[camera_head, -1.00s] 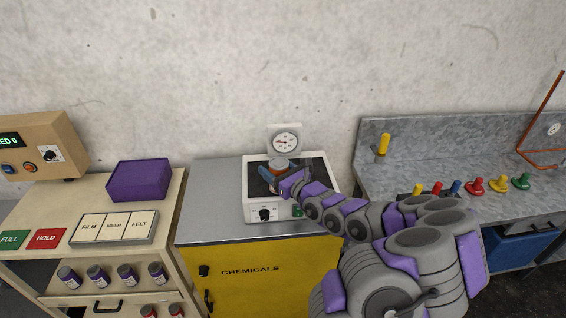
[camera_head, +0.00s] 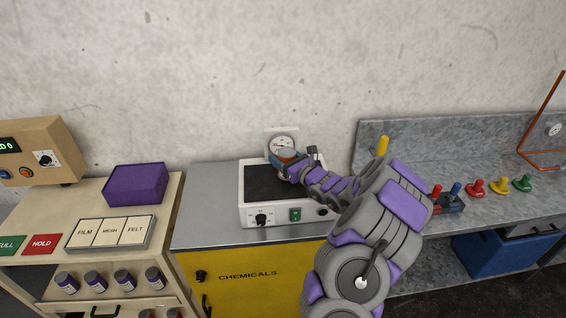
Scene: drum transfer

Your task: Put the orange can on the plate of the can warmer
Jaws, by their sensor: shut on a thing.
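The can warmer (camera_head: 247,213) is a white box with a dark plate (camera_head: 262,186) on top, a knob and a green switch in front. It stands on the yellow chemicals cabinet. The front and left of the plate are bare.
The gauge (camera_head: 283,142) stands behind the warmer, close to the can. The grey cabinet top (camera_head: 207,205) left of the warmer is clear. A purple box (camera_head: 136,184) sits on the left cart. Colored pegs (camera_head: 476,188) stand on the right bench.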

